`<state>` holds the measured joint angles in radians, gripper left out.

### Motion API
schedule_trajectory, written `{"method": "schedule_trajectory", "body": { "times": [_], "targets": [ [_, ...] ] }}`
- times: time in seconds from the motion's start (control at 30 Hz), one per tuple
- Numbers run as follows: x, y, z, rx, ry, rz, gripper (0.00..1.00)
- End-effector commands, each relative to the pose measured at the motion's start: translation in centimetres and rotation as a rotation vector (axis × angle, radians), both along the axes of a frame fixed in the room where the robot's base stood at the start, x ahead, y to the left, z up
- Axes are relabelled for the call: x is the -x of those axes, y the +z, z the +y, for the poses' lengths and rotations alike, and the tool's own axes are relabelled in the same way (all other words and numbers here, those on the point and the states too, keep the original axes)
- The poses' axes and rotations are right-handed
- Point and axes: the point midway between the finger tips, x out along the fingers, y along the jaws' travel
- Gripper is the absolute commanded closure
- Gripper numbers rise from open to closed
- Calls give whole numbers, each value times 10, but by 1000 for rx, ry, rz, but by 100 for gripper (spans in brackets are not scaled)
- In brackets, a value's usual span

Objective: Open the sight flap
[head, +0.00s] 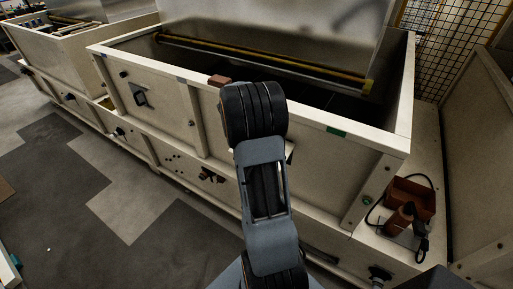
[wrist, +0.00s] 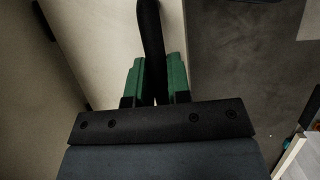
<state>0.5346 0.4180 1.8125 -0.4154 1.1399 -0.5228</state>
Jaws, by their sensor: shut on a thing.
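My gripper (wrist: 157,78) shows in the wrist view with its two green fingers shut on a dark, rounded bar (wrist: 150,35). The bar runs from between the fingers up to the top edge of that view, beside a pale panel. I take the bar to be the handle of the sight flap; the rest of the flap cannot be made out. In the head view my own arm hides the gripper and the bar, in front of the cream hopper (head: 165,112).
A dark square fitting (head: 139,95) is on the hopper front at left. A red-brown box with a cable (head: 412,197) sits on the ledge at right. A mesh fence (head: 450,45) stands behind. Grey floor (head: 60,180) is clear at left.

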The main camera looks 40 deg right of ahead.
Motion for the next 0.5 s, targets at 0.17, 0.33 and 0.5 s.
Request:
{"method": "schedule_trajectory", "body": {
  "times": [0.17,0.33,0.5],
  "targets": [
    [-2,9,-2,6,5,-5,100],
    [-3,11,-2,6,6,-6,100],
    [-3,11,-3,7,7,-7,100]
  ]
}}
